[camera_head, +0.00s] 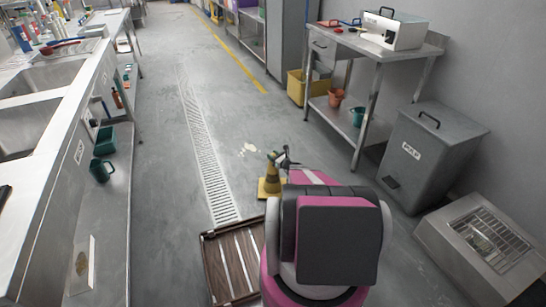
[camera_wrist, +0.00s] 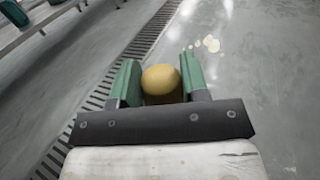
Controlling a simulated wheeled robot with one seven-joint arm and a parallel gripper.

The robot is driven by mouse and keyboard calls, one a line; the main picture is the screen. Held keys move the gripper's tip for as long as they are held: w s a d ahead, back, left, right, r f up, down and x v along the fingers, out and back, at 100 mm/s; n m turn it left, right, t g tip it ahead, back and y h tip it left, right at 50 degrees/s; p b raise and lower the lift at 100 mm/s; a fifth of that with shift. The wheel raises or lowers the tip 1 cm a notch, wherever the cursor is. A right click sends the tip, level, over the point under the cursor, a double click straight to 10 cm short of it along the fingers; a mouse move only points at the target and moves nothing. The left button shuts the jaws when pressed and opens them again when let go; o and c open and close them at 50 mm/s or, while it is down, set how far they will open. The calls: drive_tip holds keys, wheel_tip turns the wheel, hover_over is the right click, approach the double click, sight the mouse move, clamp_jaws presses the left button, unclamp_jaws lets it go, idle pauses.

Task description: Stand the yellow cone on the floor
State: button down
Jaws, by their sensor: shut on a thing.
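The yellow cone (camera_head: 269,185) appears in the head view just beyond my arm, upright, with its square base low, at or close to the floor; I cannot tell whether it touches. My gripper (camera_head: 280,158) is at the cone's upper part. In the wrist view, my gripper's green fingers (camera_wrist: 160,80) are shut on the rounded yellow top of the cone (camera_wrist: 161,79), one finger on each side. The cone's base is hidden in the wrist view.
A slatted wooden pallet (camera_head: 232,265) lies in front of the cone. A floor drain grate (camera_head: 203,150) runs to its left. A pale spill (camera_head: 248,149) is just beyond it. A steel sink counter (camera_head: 60,160) stands left; a grey bin (camera_head: 430,150) and steel table (camera_head: 365,95) stand right.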

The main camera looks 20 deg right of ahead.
drive_tip(key=shift+f, duration=0.1)
drive_tip(key=c, duration=0.6)
unclamp_jaws()
drive_tip(key=shift+c, duration=0.2)
drive_tip(key=v, duration=1.2)
drive_tip(key=s+a+r+n+g+y, duration=0.1)
drive_tip(key=s+a+r+n+g, duration=0.25)
drive_tip(key=a+r+n, duration=0.35)
drive_tip(key=s+a+r+n+g+y, duration=0.1)
drive_tip(key=s+a+r+n+g, duration=0.15)
drive_tip(key=a+n+g, duration=0.45)
drive_tip(key=s+a+r+n+g+y, duration=0.1)
drive_tip(key=s+a+r+n+g, duration=0.25)
drive_tip(key=a, duration=0.65)
drive_tip(key=s+a+r+n+g+h, duration=0.2)
drive_tip(key=s+a+r+n+h, duration=0.2)
drive_tip(key=s+r+n+h, duration=0.6)
drive_tip(key=s+r+n, duration=0.3)
drive_tip(key=r, duration=0.1)
drive_tip(key=shift+s+a+r+n, duration=0.2)
drive_tip(key=shift+s+r+n, duration=0.1)
drive_tip(key=shift+n, duration=0.05)
